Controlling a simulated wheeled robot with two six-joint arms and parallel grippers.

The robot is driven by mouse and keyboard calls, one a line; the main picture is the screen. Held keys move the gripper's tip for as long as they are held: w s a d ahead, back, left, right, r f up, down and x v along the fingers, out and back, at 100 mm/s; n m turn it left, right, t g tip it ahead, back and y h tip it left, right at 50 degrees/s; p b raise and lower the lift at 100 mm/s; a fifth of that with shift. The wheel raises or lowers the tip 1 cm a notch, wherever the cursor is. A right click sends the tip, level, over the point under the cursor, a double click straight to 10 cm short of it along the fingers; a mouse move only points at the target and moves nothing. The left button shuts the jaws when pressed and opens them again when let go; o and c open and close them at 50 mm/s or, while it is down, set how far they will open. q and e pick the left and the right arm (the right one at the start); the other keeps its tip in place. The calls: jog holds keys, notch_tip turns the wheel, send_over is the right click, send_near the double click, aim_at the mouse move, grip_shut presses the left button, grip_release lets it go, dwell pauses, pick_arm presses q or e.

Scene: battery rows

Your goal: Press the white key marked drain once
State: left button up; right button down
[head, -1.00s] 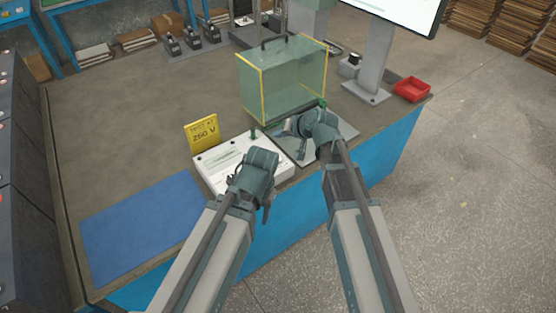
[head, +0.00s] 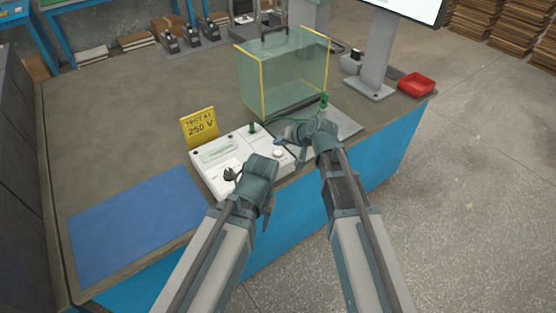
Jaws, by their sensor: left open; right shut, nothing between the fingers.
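A white tester box (head: 205,180) with a display stands near the table's front edge. A round white key (head: 278,152) shows on its right part; I cannot read its marking. My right gripper (head: 283,138) is above the box's right end, close behind the key, with its shut fingers pointing left. I cannot tell whether it touches anything. My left gripper (head: 267,208) is open and empty at the box's front edge, and its wrist covers part of the box's front.
A yellow 250 V sign (head: 199,127) stands behind the box. A blue mat (head: 135,225) lies left, a red tray (head: 416,84) far right. A dark knob (head: 229,174) is beside my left wrist.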

aim_at(273, 151)
pick_arm(q)
jog(key=shift+f+b, duration=0.5)
jog(key=shift+f, duration=0.45)
pick_arm(e)
jog(key=shift+f, duration=0.9)
pick_arm(q)
jog(key=shift+f, duration=0.1)
pick_arm(e)
jog(key=shift+f, duration=0.1)
pick_arm(q)
jog(key=shift+f+b, duration=0.3)
jog(key=shift+b, duration=0.1)
pick_arm(e)
jog(key=shift+f, duration=0.3)
pick_arm(q)
jog(key=shift+f+b, duration=0.4)
pick_arm(e)
jog(key=shift+f, duration=0.45)
pick_arm(q)
jog(key=shift+r, duration=0.1)
pick_arm(e)
jog(key=shift+r, duration=0.1)
pick_arm(q)
jog(key=shift+r+p, duration=0.75)
jog(key=shift+p, duration=0.1)
pick_arm(e)
jog(key=shift+r, duration=0.75)
